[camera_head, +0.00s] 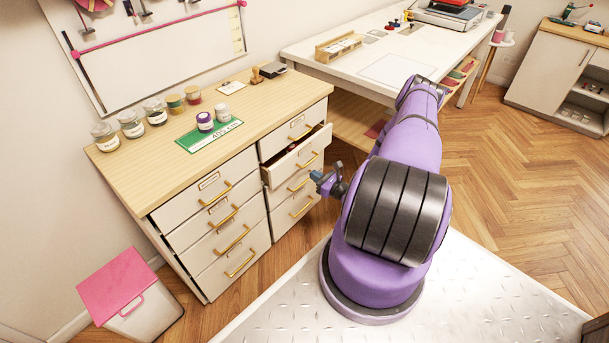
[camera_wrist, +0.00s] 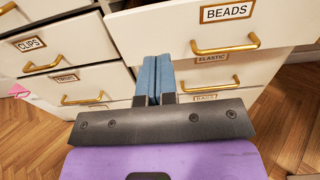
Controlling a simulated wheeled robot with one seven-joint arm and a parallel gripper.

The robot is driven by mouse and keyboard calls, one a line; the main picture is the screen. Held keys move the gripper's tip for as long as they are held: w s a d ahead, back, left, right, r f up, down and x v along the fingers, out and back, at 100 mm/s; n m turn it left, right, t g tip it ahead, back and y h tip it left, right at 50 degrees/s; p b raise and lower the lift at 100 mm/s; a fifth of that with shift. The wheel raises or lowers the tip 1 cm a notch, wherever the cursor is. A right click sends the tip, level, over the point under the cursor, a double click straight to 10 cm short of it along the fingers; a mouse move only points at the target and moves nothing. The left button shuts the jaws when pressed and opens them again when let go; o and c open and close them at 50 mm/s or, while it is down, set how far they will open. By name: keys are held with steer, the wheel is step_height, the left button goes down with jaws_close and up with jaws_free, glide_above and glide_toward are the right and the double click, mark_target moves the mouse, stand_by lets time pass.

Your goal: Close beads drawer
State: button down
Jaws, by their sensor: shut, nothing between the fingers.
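The beads drawer (camera_wrist: 190,30) is white with a "BEADS" label and a gold handle (camera_wrist: 226,47). It stands pulled out in the right column of the wooden-topped cabinet, second from the top, and shows in the head view (camera_head: 298,158) too. My gripper (camera_wrist: 153,60) has its blue fingers together and empty. In the wrist view the fingertips are below and in front of the drawer, left of its handle. In the head view my gripper (camera_head: 318,176) is just right of the open drawer. Whether the fingers touch the drawer front cannot be told.
Other drawers, such as "CLIPS" (camera_wrist: 40,50) and "ELASTIC" (camera_wrist: 225,72), look shut or nearly shut. Jars and a green mat (camera_head: 209,136) are on the cabinet top (camera_head: 160,152). A pink-lidded bin (camera_head: 128,290) stands at front left. A white table (camera_head: 390,50) stands behind.

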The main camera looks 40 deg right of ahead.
mark_target(288, 158)
steer(key=w, duration=1.2)
steer(key=shift+a, duration=0.4)
steer(key=w, duration=0.4)
steer(key=shift+w+a, duration=0.1)
steer(key=shift+a, duration=0.05)
steer(key=shift+w+r, duration=0.15)
steer(key=shift+w, duration=0.05)
